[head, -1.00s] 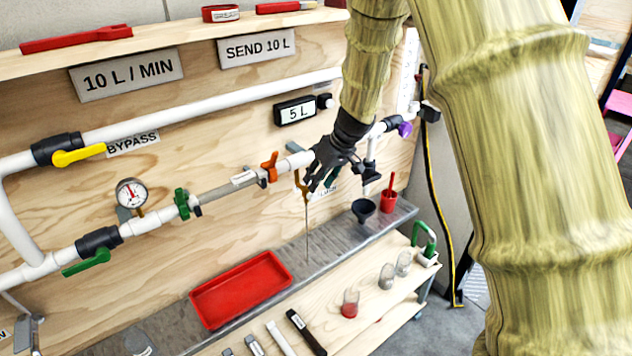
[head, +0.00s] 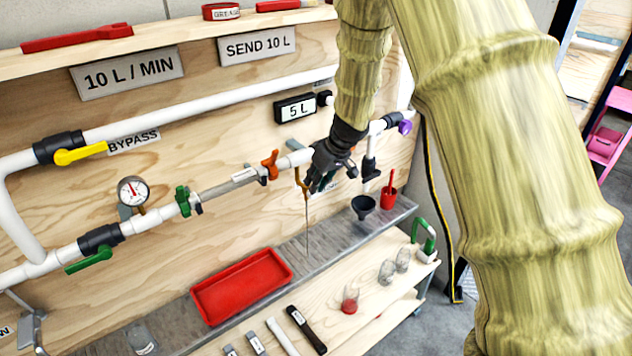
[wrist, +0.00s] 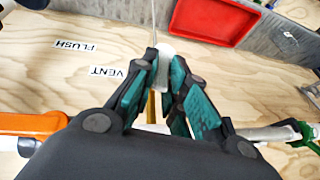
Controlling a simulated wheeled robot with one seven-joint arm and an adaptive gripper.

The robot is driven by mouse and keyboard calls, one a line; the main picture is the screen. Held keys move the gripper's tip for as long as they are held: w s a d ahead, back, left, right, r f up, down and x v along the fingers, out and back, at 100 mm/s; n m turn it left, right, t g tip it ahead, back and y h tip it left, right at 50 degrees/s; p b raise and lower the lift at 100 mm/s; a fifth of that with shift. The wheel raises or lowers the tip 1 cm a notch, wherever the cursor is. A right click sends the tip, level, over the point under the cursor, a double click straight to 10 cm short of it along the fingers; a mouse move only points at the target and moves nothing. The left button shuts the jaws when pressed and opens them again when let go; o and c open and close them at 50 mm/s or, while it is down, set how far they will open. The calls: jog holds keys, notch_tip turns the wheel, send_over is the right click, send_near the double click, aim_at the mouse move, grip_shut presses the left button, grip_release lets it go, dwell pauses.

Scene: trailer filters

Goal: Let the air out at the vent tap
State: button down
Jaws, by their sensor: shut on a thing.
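The vent tap shows as a brass fitting (head: 298,178) under the white pipe, just left of my gripper (head: 314,188) in the head view. In the wrist view its brass part (wrist: 151,106) shows between my fingers. My gripper (wrist: 160,58) is shut there on a pale, rounded piece (wrist: 176,48), which looks like the tap's handle; the fingers hide most of it. A thin pale line (head: 307,235) runs down from the tap to the grey ledge; I cannot tell whether it is a tube or liquid. The VENT label (wrist: 108,71) is on the board beside it.
An orange-handled valve (head: 270,164) sits close left on the pipe. A black funnel (head: 363,206) and a red cup (head: 388,196) stand at right. A red tray (head: 242,287) lies on the ledge. Several glass vessels stand on the lower bench.

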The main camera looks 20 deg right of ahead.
jog(key=shift+w+d+y, duration=0.1)
jog(key=shift+d+y, duration=0.05)
jog(key=shift+y, duration=0.15)
jog(key=w+d+f+m+g+y+b, duration=0.1)
jog(key=d+f+m+g+y+b, duration=0.1)
jog(key=y+b, duration=1.1)
notch_tip(320, 180, down, 3)
jog(key=d+m+b, duration=0.1)
jog(key=m+b, duration=0.1)
jog(key=b, duration=0.2)
jog(key=shift+d+g+y, duration=0.25)
jog(key=shift+g+y, duration=0.05)
jog(key=shift+y, duration=0.1)
dwell(0.8)
jog(key=c, duration=1.4)
grip_release()
jog(key=shift+r, duration=0.1)
jog(key=shift+c, duration=0.2)
jog(key=d, duration=1.2)
jog(key=shift+s, duration=0.2)
